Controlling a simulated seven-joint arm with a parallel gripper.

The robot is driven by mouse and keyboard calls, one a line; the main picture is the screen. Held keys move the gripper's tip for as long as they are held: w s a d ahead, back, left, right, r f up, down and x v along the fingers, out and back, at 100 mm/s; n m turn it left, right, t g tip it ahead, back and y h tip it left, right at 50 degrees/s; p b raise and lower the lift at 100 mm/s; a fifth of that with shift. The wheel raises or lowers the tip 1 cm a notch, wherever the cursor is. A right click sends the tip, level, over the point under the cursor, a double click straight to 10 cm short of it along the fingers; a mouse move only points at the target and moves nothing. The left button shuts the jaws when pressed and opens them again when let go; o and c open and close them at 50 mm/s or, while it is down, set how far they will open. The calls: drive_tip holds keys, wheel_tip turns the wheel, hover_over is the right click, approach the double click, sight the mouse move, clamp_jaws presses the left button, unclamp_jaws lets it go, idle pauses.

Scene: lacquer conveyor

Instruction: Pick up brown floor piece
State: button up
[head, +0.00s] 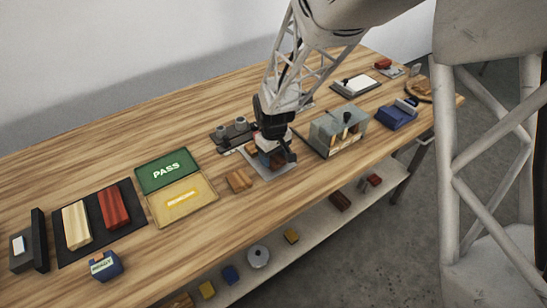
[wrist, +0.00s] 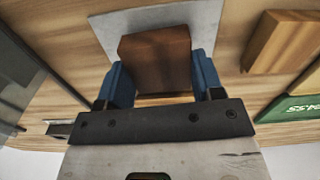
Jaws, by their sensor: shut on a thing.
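A dark brown block (wrist: 155,60), which looks like the brown floor piece, sits between the two blue fingers of my gripper (wrist: 160,78) in the wrist view. The fingers are shut on its two sides. In the head view my gripper (head: 277,158) is low over a pale grey square plate (head: 268,174) near the middle of the bench. The plate also shows behind the block in the wrist view (wrist: 112,24). My gripper hides much of the block in the head view, and I cannot tell whether it touches the plate.
A lighter brown wooden block (head: 239,180) lies just left of the plate. A green PASS tray (head: 166,171) and a yellow tray (head: 183,199) are further left. A grey glazed box (head: 338,131) stands close on the right. A dark fixture with cylinders (head: 232,134) stands behind.

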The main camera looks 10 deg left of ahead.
drive_tip(key=shift+s+d+r, duration=0.1)
drive_tip(key=shift+s+r, duration=0.1)
drive_tip(key=shift+r, duration=0.45)
drive_tip(key=shift+s+d+r, duration=0.1)
drive_tip(key=shift+s+r, duration=0.05)
drive_tip(key=shift+r, duration=0.45)
drive_tip(key=s+d, duration=0.2)
drive_tip(key=s, duration=0.2)
drive_tip(key=s+d+r, duration=0.1)
drive_tip(key=s+d, duration=0.1)
drive_tip(key=s, duration=0.3)
drive_tip(key=s+d, duration=0.2)
drive_tip(key=s, duration=0.2)
drive_tip(key=shift+s+d+r, duration=0.2)
drive_tip(key=shift+s+d, duration=0.05)
drive_tip(key=shift+d, duration=0.15)
drive_tip(key=shift+w, duration=0.1)
drive_tip(key=shift+m, duration=0.3)
drive_tip(key=w, duration=1.4)
drive_tip(key=shift+w+a, duration=0.2)
drive_tip(key=shift+w, duration=0.05)
drive_tip(key=shift+w+f, duration=0.1)
drive_tip(key=w+a, duration=0.2)
drive_tip(key=w, duration=0.3)
drive_tip(key=w+a+f, duration=0.1)
drive_tip(key=w, duration=0.3)
drive_tip(key=w+a, duration=0.2)
drive_tip(key=w, duration=0.3)
drive_tip(key=shift+w+a+f, duration=0.2)
drive_tip(key=shift+w+a, duration=0.15)
